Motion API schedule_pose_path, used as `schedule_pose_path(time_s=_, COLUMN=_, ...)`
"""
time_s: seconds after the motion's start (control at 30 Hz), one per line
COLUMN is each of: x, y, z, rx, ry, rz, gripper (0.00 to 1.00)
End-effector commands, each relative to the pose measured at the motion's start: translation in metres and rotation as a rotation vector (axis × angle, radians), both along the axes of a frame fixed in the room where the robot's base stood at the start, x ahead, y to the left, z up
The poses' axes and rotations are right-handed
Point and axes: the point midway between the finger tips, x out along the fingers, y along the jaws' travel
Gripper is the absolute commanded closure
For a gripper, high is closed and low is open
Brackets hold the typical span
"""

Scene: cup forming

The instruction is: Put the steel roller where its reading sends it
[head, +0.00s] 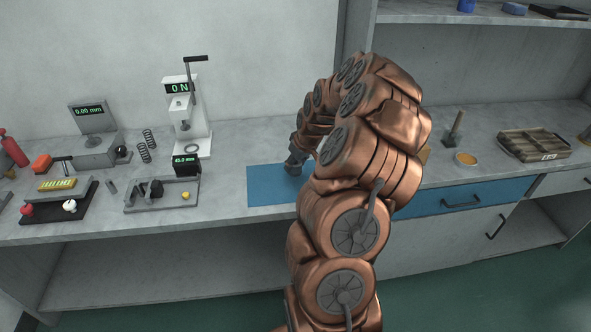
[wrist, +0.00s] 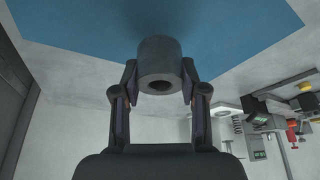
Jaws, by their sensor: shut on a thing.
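My gripper (wrist: 158,85) is shut on a dark grey cylinder with a round hole in its end, which I take as the steel roller (wrist: 157,55). The roller sits between the two fingers, in front of the blue mat (wrist: 80,20) in the wrist view. In the head view my gripper (head: 294,164) is over the blue mat (head: 265,188), and the roller cannot be made out clearly. Whether the roller touches the mat I cannot tell. A gauge on the bench has a display (head: 185,160) reading 45.0 mm. Another display (head: 88,111) reads 0.00 mm.
A white press (head: 188,130) with a lever reads 0 N. Springs (head: 146,145) stand left of it. Right of my arm are a small orange-filled dish (head: 466,158) and a divided wooden tray (head: 535,146).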

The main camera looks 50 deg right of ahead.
Motion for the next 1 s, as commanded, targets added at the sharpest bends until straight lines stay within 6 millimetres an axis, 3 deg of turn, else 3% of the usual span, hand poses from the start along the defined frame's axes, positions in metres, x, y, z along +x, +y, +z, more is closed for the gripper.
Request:
schedule_pose_path(time_s=0.43, x=0.0, y=0.0, z=-0.033, rx=0.001, ry=0.001, rz=-0.001, gripper=1.0)
schedule_pose_path(time_s=0.87, x=0.0, y=0.0, z=-0.04, rx=0.0, ry=-0.001, rz=-0.001, gripper=1.0)
schedule_pose_path(time_s=0.9, x=0.0, y=0.0, z=-0.038, rx=0.0, ry=0.0, rz=-0.001, gripper=0.53)
schedule_pose_path(time_s=1.0, x=0.0, y=0.0, z=-0.038, rx=0.0, ry=0.0, rz=-0.001, gripper=0.43)
